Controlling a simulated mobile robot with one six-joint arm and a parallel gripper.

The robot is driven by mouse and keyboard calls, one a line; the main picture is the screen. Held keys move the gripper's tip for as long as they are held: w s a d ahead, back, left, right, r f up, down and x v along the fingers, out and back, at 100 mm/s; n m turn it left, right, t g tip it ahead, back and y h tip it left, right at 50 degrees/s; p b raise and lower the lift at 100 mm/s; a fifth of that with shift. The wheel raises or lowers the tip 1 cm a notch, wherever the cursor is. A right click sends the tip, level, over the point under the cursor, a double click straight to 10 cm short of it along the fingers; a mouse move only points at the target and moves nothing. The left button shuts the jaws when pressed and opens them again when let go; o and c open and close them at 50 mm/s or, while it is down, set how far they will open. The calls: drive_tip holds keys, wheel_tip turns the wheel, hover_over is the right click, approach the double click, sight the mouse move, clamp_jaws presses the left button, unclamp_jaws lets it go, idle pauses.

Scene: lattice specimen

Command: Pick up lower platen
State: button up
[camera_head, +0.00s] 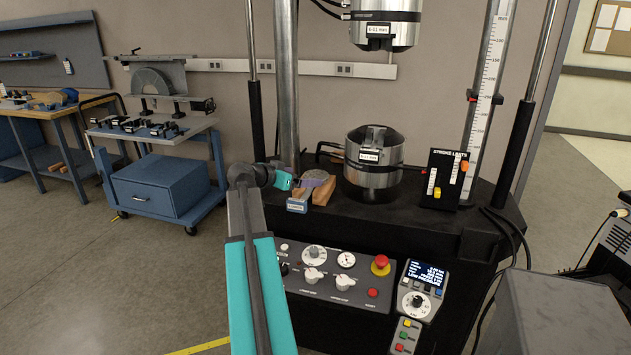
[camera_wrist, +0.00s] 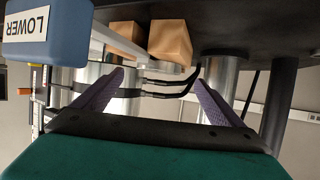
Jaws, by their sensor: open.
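A blue block with a white label (camera_head: 296,206) stands at the front of the black machine deck; in the wrist view this block (camera_wrist: 50,32) reads LOWER. Behind it are wooden blocks (camera_head: 325,192), also seen in the wrist view (camera_wrist: 170,40).
A silver cylinder (camera_head: 374,165) with cables stands on the deck just right of the blocks. A matching upper cylinder (camera_head: 384,28) hangs above it. A steel column (camera_head: 286,90) rises behind my gripper. A stroke limits panel (camera_head: 444,178) and scale (camera_head: 487,80) stand to the right.

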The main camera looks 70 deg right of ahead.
sight(314, 176)
drive_tip(key=shift+p+x, duration=0.85)
drive_tip(key=shift+x, duration=1.75)
drive_tip(key=shift+s, duration=0.1)
drive_tip(key=shift+a, duration=0.1)
drive_tip(key=c, duration=1.8)
drive_tip(key=shift+r, duration=0.15)
drive_tip(key=shift+c, duration=1.3)
drive_tip(key=shift+r, duration=0.15)
drive_tip(key=shift+r+b, duration=0.6)
drive_tip(key=shift+r, duration=1)
drive_tip(key=s+a+r+b, duration=0.1)
drive_tip(key=s+a, duration=0.4)
drive_tip(key=a, duration=0.9)
drive_tip(key=shift+s+a+r+b, duration=0.25)
drive_tip(key=shift+s+a+b, duration=0.15)
drive_tip(key=shift+b, duration=0.4)
